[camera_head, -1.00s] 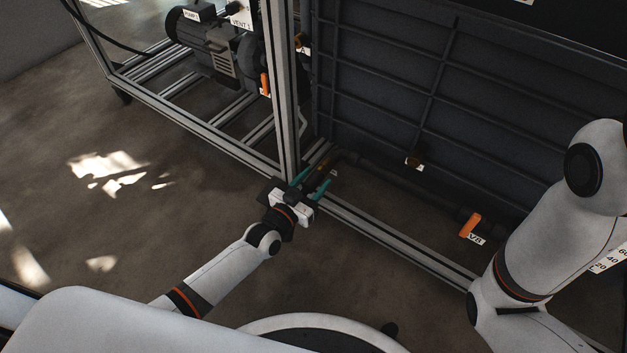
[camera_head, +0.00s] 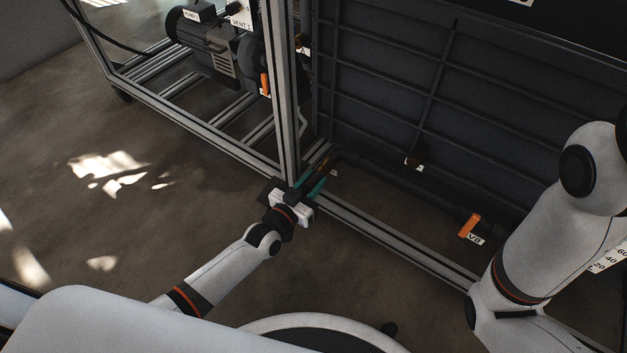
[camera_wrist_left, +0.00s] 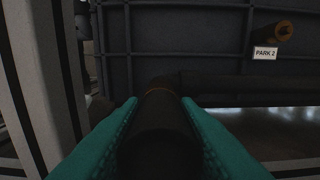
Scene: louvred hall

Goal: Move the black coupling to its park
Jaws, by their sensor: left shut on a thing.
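My left gripper (camera_head: 319,177) is low by the bottom rail of the metal frame, its green fingers shut on the black coupling. In the left wrist view the coupling (camera_wrist_left: 160,135) is a dark cylinder between the two green fingers, with a brown-brass ring at its far end where it meets a dark pipe. In the head view the fingers mostly hide it. A brass stub (camera_wrist_left: 284,30) with a "PARK 2" label (camera_wrist_left: 265,53) sits on the dark ribbed panel, up and right of the coupling. My right gripper is out of view.
A frame post (camera_head: 282,100) rises close beside my left gripper, and the bottom rail (camera_head: 400,240) runs right. A dark pipe (camera_head: 400,180) leads to an orange-handled valve (camera_head: 470,225) labelled V8. A pump (camera_head: 212,45) stands behind left. The floor at left is clear.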

